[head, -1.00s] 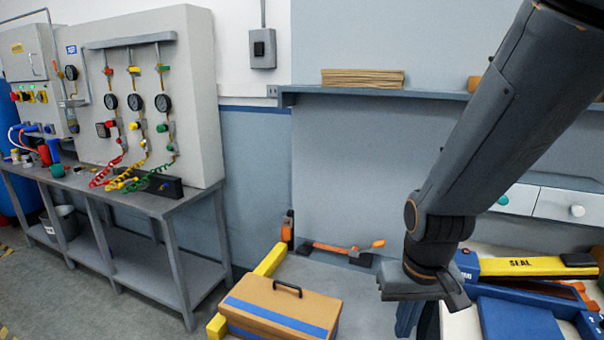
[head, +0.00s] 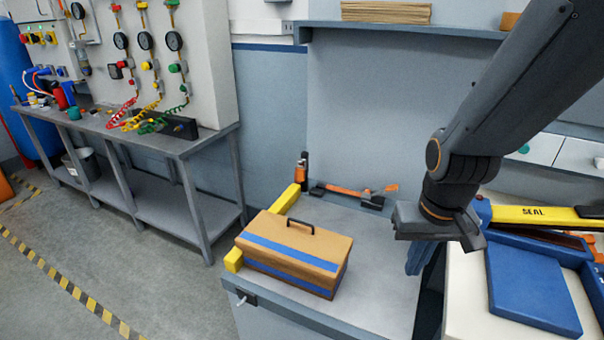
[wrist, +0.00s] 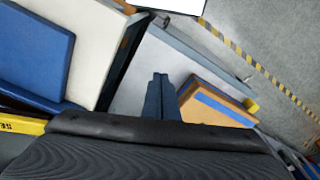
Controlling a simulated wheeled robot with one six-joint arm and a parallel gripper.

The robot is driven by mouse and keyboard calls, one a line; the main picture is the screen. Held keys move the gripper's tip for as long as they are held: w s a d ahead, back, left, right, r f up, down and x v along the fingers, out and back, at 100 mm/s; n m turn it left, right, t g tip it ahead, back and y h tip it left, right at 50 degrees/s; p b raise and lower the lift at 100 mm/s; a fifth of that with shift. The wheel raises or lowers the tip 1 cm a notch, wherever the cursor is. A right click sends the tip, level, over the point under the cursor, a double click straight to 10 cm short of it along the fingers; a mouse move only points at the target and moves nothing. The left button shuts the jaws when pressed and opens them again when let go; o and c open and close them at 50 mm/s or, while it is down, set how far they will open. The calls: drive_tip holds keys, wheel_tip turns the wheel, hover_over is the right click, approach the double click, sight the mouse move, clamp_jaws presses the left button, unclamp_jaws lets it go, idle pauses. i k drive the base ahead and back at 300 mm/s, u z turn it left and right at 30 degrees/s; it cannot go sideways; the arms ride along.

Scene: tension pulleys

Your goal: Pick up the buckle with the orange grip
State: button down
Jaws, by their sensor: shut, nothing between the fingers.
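What looks like the buckle is an orange bar with dark ends (head: 345,191), lying near the back of the grey cabinet top (head: 385,290) against the wall. An orange grip (head: 391,188) stands at its right end above a dark block. My gripper (head: 415,258) hangs in front and to the right of it, above the cabinet's right edge, apart from it. Its blue fingers (wrist: 160,98) are together and empty in the wrist view. The buckle cannot be made out in the wrist view.
A tan case with blue stripes (head: 295,252) stands on the cabinet beside a yellow bar (head: 286,198). An orange-and-black upright item (head: 302,172) stands at the back. A blue panel (head: 530,285) and yellow SEAL bar (head: 535,214) lie right. A shelf (head: 400,29) hangs above.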

sight(301, 169)
drive_tip(key=z, duration=0.05)
drive_tip(key=k, duration=0.5)
drive_tip(key=u, duration=2.3)
drive_tip(key=i, duration=2.25)
drive_tip(key=z, duration=3.1)
drive_tip(key=i, duration=0.5)
drive_tip(key=u, duration=0.1)
